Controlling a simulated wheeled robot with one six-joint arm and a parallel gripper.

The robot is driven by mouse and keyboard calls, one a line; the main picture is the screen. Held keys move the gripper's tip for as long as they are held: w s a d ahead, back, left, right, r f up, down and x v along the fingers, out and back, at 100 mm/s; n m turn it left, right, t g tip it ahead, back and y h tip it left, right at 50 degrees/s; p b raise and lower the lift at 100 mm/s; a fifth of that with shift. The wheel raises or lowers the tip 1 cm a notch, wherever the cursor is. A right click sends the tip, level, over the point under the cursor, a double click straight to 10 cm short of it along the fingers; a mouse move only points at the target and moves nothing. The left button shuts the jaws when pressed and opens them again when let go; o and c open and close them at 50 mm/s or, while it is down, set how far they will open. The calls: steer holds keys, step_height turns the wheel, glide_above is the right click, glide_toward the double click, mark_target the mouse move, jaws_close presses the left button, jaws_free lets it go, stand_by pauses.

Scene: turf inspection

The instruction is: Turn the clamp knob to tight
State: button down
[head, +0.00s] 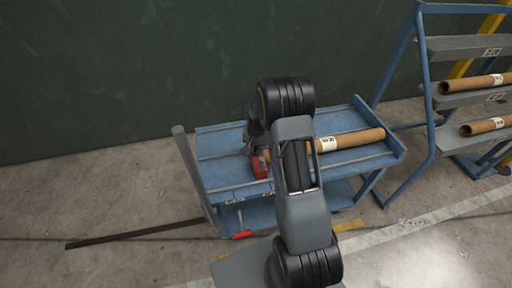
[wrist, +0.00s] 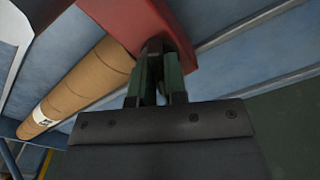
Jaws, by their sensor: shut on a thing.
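The red clamp (head: 259,168) sits on the blue bench at the left end of a brown tube (head: 345,141). In the wrist view the red clamp (wrist: 145,20) fills the top middle, with the brown tube (wrist: 88,80) running to the lower left from it. My gripper (wrist: 158,78) reaches up to the clamp, its fingers shut on the clamp knob. The knob is mostly hidden between the fingers, so its turn position cannot be read. In the head view my arm hides part of the tube, and the fingertips are hard to make out.
The blue bench (head: 221,143) has raised edges and a lower shelf. A grey post (head: 189,168) stands at its left, with a dark bar (head: 130,233) on the floor. A rack (head: 425,85) with more tubes stands at the right. A dark green wall is behind.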

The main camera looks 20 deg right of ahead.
steer(key=n, duration=0.7)
steer(key=shift+b, duration=0.35)
steer(key=n, duration=1.1)
steer(key=shift+n+b, duration=0.3)
steer(key=shift+n, duration=2.5)
steer(key=c, duration=1.2)
jaws_free()
steer(key=shift+o, duration=0.2)
steer(key=shift+r, duration=0.15)
step_height(320, 180, up, 14)
steer(key=p, duration=0.1)
steer(key=shift+f, duration=0.2)
